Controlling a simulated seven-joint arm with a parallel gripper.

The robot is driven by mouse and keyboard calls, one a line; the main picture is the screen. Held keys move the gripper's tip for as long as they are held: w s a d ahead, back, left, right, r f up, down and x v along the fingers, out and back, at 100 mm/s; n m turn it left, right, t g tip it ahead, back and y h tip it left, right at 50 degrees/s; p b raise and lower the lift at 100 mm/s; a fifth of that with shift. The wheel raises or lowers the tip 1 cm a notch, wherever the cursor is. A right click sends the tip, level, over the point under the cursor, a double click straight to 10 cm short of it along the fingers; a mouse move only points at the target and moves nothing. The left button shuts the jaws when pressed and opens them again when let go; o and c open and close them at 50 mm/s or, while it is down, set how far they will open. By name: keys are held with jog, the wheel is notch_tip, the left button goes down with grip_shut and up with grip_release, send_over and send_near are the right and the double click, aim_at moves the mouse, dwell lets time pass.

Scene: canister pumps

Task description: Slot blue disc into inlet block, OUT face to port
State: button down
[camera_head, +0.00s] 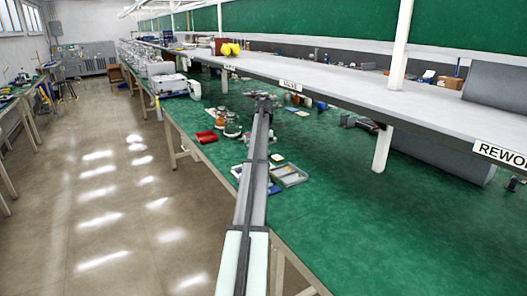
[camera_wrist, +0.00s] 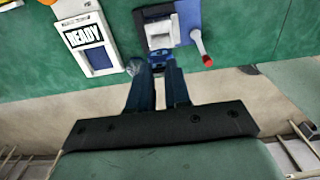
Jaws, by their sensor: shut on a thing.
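In the wrist view my gripper (camera_wrist: 158,75) has its two dark fingers close together, shut on a small blue piece at their tips, which looks like the blue disc (camera_wrist: 160,56). The disc is mostly hidden by the fingers, and I cannot read which face is which. Just beyond it is a white and grey block with a dark top part, which looks like the inlet block (camera_wrist: 159,29). The disc is at the block's near edge in the picture; I cannot tell whether they touch. In the head view my gripper (camera_head: 264,99) is small, far out over the green bench.
A white holder with a READY label (camera_wrist: 85,36) lies left of the block. A red-tipped lever (camera_wrist: 203,49) sticks out at its right. A shelf (camera_head: 340,88) overhangs the bench.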

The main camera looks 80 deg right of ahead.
jog(key=shift+f, duration=0.15)
jog(key=shift+f, duration=2.75)
jog(key=shift+f, duration=2.45)
jog(key=c, duration=1)
grip_release()
notch_tip(320, 180, up, 14)
jog(key=shift+f, duration=0.1)
